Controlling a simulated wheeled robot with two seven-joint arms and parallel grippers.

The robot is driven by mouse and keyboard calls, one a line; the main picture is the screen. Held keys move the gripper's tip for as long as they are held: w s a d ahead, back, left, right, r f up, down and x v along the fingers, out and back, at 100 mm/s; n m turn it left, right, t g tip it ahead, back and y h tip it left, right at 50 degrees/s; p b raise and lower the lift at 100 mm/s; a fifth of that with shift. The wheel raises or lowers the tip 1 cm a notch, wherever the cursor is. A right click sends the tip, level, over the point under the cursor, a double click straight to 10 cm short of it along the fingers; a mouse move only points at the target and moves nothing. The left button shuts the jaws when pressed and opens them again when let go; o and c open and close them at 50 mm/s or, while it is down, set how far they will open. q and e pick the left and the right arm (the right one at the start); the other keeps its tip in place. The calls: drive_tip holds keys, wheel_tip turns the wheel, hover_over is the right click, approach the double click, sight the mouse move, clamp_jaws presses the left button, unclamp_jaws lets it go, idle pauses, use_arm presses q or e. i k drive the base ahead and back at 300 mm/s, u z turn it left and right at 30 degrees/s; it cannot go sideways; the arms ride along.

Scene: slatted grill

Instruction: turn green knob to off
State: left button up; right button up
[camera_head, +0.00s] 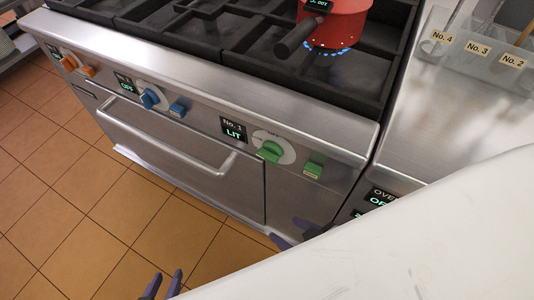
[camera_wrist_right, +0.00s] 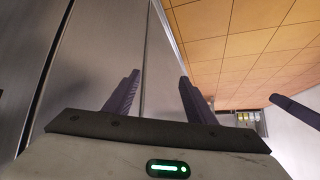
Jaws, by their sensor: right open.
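The green knob (camera_head: 270,151) sits on a round white dial on the stove's front panel. The display beside it (camera_head: 233,131) reads "No. 1" and "LIT". A green block (camera_head: 313,169) is to the knob's right. My right gripper (camera_head: 295,233) is below and right of the knob, apart from it, and partly hidden by my white arm. In the right wrist view the right gripper (camera_wrist_right: 158,95) is open and empty, facing a metal surface. My left gripper (camera_head: 162,285) is at the bottom edge, its fingers apart and empty, away from the stove.
A red pot (camera_head: 338,22) stands over blue flames on the stove grates. Blue (camera_head: 149,98) and orange (camera_head: 69,63) knobs are farther left. The oven handle (camera_head: 165,135) sticks out below the panel. Tiled floor (camera_head: 75,190) in front is clear.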

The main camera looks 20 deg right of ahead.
sight(270, 152)
drive_tip(key=u, duration=2.35)
drive_tip(key=i, duration=1.75)
drive_tip(key=z, duration=3.6)
